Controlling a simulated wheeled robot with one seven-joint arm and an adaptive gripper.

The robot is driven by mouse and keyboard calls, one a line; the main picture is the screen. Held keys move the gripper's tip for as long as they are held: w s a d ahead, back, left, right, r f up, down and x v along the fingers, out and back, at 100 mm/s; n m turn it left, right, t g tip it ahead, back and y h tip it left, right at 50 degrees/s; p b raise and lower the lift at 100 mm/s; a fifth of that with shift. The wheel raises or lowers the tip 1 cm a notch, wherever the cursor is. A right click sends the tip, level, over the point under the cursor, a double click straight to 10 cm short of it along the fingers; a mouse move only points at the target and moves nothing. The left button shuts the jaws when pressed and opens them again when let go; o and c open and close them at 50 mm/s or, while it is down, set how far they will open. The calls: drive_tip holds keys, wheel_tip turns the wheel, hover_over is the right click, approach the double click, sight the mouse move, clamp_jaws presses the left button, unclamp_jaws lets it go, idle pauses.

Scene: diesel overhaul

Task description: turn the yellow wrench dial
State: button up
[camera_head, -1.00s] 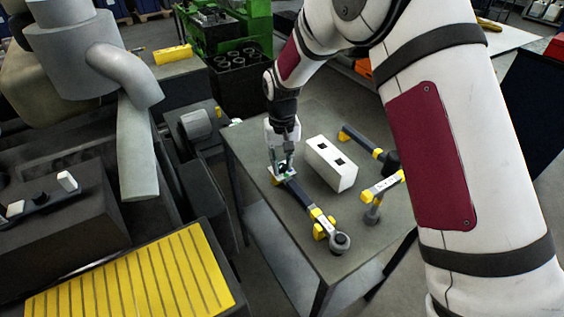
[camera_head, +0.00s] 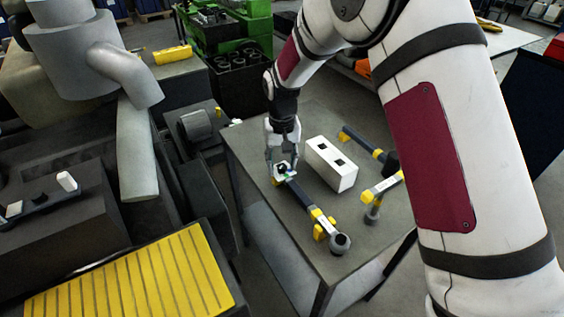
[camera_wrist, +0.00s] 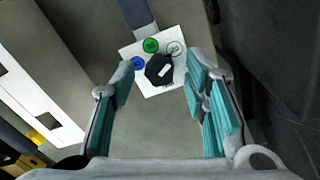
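The yellow wrench (camera_head: 304,197) lies on the table, with a dark shaft, yellow parts and a round dark head at its near end. Its far end carries a white plate (camera_wrist: 141,51) with a green, a blue and a white-grey round mark. A black dial (camera_wrist: 158,70) with a white pointer mark sits on this plate; the pointer slants to the upper right in the wrist view. My gripper (camera_head: 283,165) is over the dial. In the wrist view my gripper (camera_wrist: 160,66) is open, with one finger on each side of the dial and gaps between them.
A white block (camera_head: 331,164) with dark square holes stands right of the wrench. More yellow-and-dark tools (camera_head: 384,186) lie at the table's right side. Bare table top (camera_head: 262,145) shows left of the block. Engine machinery with a yellow slatted panel (camera_head: 130,285) stands to the left.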

sight(283, 166)
drive_tip(key=shift+r, duration=0.1)
wheel_tip(283, 166, up, 12)
idle(0.5)
drive_tip(key=s+d+r+m+t, duration=0.1)
drive_tip(key=s+d+r+t, duration=0.1)
drive_tip(key=s+d+r, duration=1.05)
drive_tip(key=s+d+r+t, duration=0.1)
drive_tip(key=s+d, duration=0.3)
drive_tip(key=s, duration=0.5)
drive_tip(key=s+d+r+m+t, duration=0.1)
drive_tip(key=s+d+t, duration=0.1)
drive_tip(key=s+d, duration=0.3)
drive_tip(key=s, duration=0.4)
drive_tip(key=shift+d+r, duration=0.25)
drive_tip(key=shift+d, duration=0.05)
